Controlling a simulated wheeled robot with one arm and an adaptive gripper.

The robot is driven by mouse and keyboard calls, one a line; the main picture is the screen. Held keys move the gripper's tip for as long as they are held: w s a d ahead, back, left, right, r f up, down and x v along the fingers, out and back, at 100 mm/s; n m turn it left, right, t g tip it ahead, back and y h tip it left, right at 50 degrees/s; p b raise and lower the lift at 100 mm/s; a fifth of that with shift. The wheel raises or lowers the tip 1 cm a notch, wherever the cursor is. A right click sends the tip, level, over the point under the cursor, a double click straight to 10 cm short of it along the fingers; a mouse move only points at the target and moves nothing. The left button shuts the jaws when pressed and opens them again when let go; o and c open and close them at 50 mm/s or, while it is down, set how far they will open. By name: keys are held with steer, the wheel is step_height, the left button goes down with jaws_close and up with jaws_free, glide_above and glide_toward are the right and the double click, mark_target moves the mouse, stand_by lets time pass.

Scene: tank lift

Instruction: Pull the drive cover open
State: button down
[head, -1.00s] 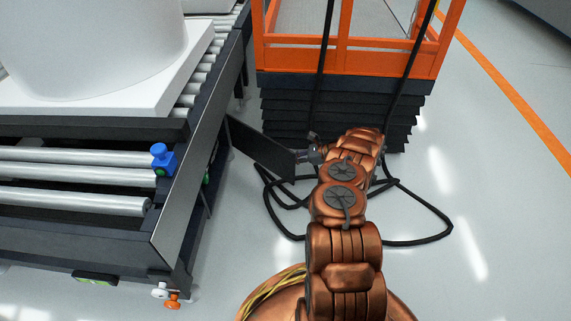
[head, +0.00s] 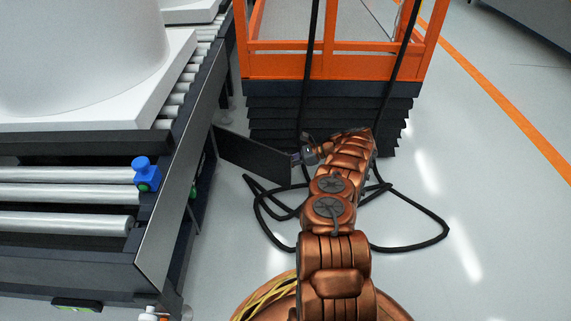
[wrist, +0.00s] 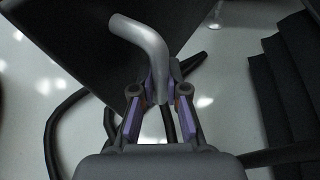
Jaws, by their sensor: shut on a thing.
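The drive cover (head: 250,158) is a dark flat panel that stands swung out from the side of the roller conveyor in the head view. It also shows as a dark panel at the upper left of the wrist view (wrist: 75,45). A bent grey metal handle (wrist: 143,38) shows in the wrist view, its lower end between my fingertips. My gripper (wrist: 160,88) is shut on this handle. In the head view my gripper (head: 303,157) is at the free edge of the cover, and its fingers are small there.
The roller conveyor (head: 165,225) with a blue fitting (head: 146,173) stands at left. An orange lift platform (head: 330,65) with dark bellows (head: 270,120) stands close behind my arm. A black cable (head: 400,248) loops on the floor. The floor at right is clear.

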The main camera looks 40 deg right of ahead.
steer(key=shift+w+a, duration=0.15)
steer(key=c, duration=1.4)
jaws_free()
steer(key=shift+c, duration=0.2)
steer(key=v, duration=0.7)
steer(key=shift+d, duration=0.25)
steer(key=shift+r, duration=0.1)
steer(key=shift+c, duration=0.3)
